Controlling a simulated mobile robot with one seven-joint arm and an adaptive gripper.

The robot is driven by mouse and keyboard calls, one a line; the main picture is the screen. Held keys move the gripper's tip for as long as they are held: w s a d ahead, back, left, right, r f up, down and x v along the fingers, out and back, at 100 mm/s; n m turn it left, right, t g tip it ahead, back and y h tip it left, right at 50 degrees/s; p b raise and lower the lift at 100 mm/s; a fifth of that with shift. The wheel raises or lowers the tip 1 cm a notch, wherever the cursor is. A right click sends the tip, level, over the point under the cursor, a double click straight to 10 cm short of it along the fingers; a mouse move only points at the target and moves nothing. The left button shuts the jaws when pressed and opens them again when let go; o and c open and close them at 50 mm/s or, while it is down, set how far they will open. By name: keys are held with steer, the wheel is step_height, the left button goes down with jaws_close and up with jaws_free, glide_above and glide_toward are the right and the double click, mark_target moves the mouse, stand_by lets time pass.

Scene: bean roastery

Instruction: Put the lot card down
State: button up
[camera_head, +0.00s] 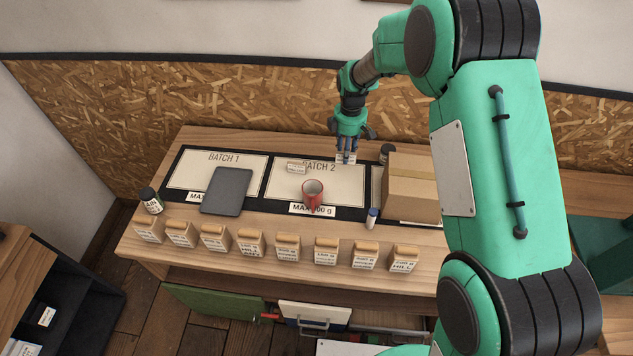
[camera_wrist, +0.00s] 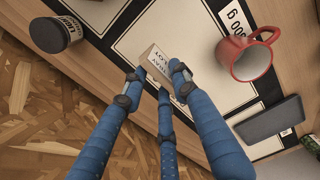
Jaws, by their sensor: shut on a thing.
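The lot card (camera_wrist: 154,59) is a small pale card with printed text, between my fingertips in the wrist view. In the head view, it appears as a small white piece (camera_head: 346,159) under my fingers. My gripper (camera_head: 347,153) is shut on it over the back right part of the BATCH 2 panel (camera_head: 345,188). In the wrist view, my gripper's blue fingers (camera_wrist: 156,76) hide part of the panel behind. I cannot tell whether the card touches the surface.
A dark tablet (camera_head: 227,191) lies across BATCH 1. A cardboard box (camera_head: 411,187) and dark-lidded jar (camera_head: 386,153) are right. Several labelled bags (camera_head: 288,247) line the front.

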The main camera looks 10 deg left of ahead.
steer(key=shift+f, duration=0.15)
steer(key=shift+f, duration=3)
steer(key=shift+f, duration=0.1)
steer(key=shift+f+b, duration=0.4)
steer(key=shift+f, duration=1.35)
steer(key=shift+f, duration=0.15)
steer(key=o, duration=1)
steer(key=shift+o, duration=0.2)
step_height(320, 180, up, 12)
steer(key=shift+r+p, duration=0.15)
steer(key=shift+p, duration=0.35)
